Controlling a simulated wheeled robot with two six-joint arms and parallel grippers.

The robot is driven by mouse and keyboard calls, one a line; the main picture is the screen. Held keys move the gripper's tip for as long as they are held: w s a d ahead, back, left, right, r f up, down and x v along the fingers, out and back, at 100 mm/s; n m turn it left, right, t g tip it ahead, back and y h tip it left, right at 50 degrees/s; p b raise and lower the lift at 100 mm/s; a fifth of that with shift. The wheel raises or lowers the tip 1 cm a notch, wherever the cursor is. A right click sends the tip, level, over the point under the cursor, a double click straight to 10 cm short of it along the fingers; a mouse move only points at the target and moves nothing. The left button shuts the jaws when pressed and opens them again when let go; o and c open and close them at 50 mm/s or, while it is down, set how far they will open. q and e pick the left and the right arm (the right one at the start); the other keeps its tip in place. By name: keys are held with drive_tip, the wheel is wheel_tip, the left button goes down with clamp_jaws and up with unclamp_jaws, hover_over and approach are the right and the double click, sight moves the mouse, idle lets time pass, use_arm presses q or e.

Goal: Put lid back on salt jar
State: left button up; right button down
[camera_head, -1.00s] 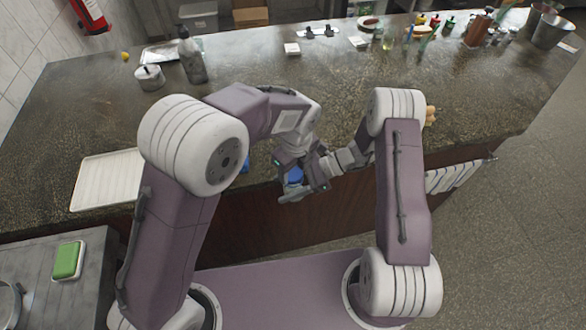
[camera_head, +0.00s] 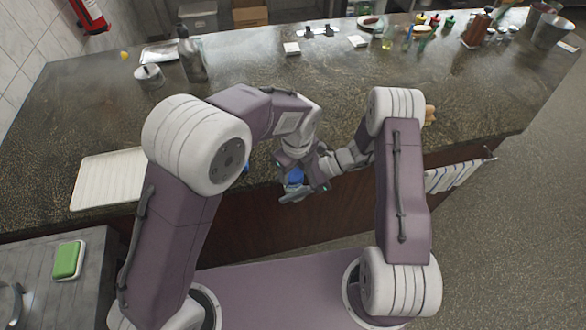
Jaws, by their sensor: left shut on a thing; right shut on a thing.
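My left gripper (camera_head: 291,188) and my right gripper (camera_head: 318,172) meet close together in front of the counter's near edge. A blue object (camera_head: 295,176) shows between them. It is mostly covered by the grippers, and I cannot tell whether it is the salt jar or its lid. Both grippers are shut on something. What the right one holds is hidden by the jaws and wrists. I cannot make out whether lid and jar touch.
A stone counter (camera_head: 260,85) spans the view. A white ribbed tray (camera_head: 108,180) lies at its left near edge. A small blue piece (camera_head: 246,169) peeks out beside my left arm. A metal pot (camera_head: 149,76) and a bottle (camera_head: 190,58) stand at back left. The counter's middle is clear.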

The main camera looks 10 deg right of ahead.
use_arm(q)
drive_tip(key=shift+s+a+f+g, duration=0.15)
drive_tip(key=shift+s+f, duration=0.15)
drive_tip(key=shift+f, duration=0.2)
drive_tip(key=shift+s+d+f+g, duration=0.15)
drive_tip(key=shift+s+f, duration=0.15)
drive_tip(key=shift+f, duration=0.2)
drive_tip(key=shift+a, duration=0.1)
drive_tip(key=shift+c, duration=0.6)
drive_tip(key=o, duration=1.4)
drive_tip(key=shift+w+r, duration=0.15)
drive_tip(key=shift+r, duration=2.4)
drive_tip(key=shift+a+f, duration=0.1)
drive_tip(key=shift+c, duration=0.3)
